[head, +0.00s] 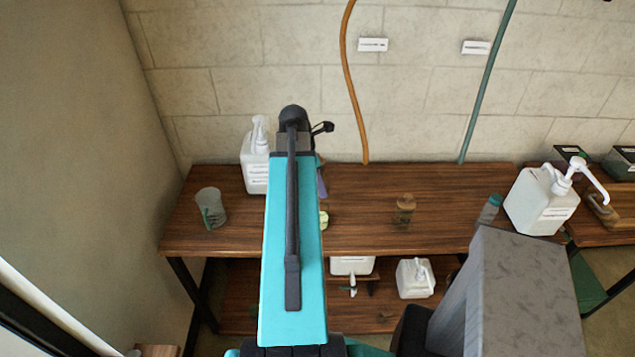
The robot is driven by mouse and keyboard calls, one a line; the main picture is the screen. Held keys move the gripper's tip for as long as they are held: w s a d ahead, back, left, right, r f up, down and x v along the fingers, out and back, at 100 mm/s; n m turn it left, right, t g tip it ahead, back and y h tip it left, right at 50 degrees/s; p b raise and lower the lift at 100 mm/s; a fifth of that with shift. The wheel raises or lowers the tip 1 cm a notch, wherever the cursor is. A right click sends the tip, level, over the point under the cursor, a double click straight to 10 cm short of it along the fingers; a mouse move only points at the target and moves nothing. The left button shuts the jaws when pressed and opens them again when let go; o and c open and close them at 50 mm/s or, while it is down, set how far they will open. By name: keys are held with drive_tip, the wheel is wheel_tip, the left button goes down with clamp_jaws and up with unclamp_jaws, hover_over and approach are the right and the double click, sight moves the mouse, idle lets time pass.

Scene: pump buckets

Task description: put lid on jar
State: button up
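A small brownish see-through jar (404,211) stands on the wooden table, right of my arm in the head view. I cannot tell whether anything covers its top. A small pale yellow-green thing (324,219) shows partly at the right edge of my turquoise arm; I cannot tell whether it is a lid. A narrow purple thing (321,182) also shows at that edge, and I cannot tell what it is. My arm reaches over the table and hides what lies behind it. My gripper's fingers do not show.
A clear cup (210,207) with something green stands at the left. A white pump bottle (256,165) is behind my arm, and a larger one (541,200) stands at the right near a small bottle (489,210). White containers (415,279) sit on the lower shelf. The table around the jar is clear.

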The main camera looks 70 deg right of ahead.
drive_tip(key=shift+f, duration=0.2)
drive_tip(key=shift+f+b, duration=1.95)
drive_tip(key=shift+f, duration=1.05)
drive_tip(key=shift+p, duration=0.35)
drive_tip(key=shift+f+p, duration=0.15)
drive_tip(key=shift+p, duration=0.3)
idle(1.6)
drive_tip(key=o, duration=1.6)
